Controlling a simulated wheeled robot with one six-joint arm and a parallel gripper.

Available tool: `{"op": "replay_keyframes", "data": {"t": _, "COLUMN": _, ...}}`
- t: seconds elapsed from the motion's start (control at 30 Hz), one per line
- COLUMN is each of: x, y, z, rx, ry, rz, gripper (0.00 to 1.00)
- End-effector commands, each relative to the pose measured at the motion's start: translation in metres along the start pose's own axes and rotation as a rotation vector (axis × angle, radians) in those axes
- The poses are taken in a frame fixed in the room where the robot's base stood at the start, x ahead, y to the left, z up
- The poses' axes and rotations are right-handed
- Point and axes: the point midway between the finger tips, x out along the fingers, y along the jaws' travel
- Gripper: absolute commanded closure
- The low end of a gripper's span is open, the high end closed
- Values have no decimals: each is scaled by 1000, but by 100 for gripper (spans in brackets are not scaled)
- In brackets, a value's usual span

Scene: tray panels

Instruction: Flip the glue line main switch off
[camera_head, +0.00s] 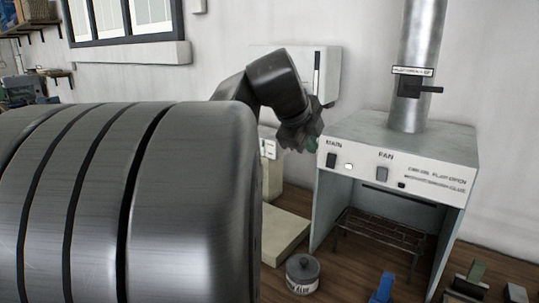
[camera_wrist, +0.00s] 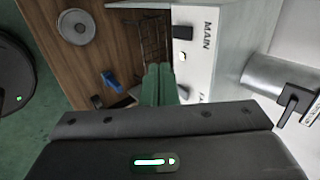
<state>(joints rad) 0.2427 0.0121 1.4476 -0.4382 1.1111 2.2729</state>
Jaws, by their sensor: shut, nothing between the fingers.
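The MAIN switch (camera_head: 331,160) is a dark rocker at the left end of the white front panel (camera_head: 455,177) of a grey hood. A pale, lit-looking lamp (camera_head: 348,167) sits just right of it. In the wrist view the MAIN switch (camera_wrist: 182,32) and its lamp (camera_wrist: 181,56) are clear. My gripper (camera_head: 312,144) is just left of and slightly above the switch in the head view, seemingly apart from it. In the wrist view its green fingers (camera_wrist: 158,84) are together and empty, in front of the panel. The rocker's exact tilt is too small to tell.
A grey FAN switch (camera_head: 382,174) and a dark lamp (camera_head: 401,185) are right of MAIN. A metal duct (camera_head: 417,60) with a black handle (camera_head: 428,89) rises above. A lidded glue can (camera_head: 302,273) and blue object (camera_head: 382,290) stand below on the wooden bench.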

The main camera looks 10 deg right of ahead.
Motion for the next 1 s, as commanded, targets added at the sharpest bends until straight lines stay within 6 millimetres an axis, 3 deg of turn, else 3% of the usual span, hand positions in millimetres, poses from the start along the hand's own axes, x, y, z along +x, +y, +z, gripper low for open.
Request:
{"op": "replay_keyframes", "data": {"t": 0.17, "x": 24, "y": 1, "z": -1, "rx": 0, "ry": 3, "rz": 5, "gripper": 100}}
{"op": "replay_keyframes", "data": {"t": 0.53, "x": 102, "y": 0, "z": -1, "rx": -1, "ry": 4, "rz": 5, "gripper": 100}}
{"op": "replay_keyframes", "data": {"t": 0.7, "x": 117, "y": -16, "z": 0, "rx": 0, "ry": 1, "rz": 3, "gripper": 100}}
{"op": "replay_keyframes", "data": {"t": 1.0, "x": 129, "y": -24, "z": 0, "rx": 0, "ry": -1, "rz": 1, "gripper": 100}}
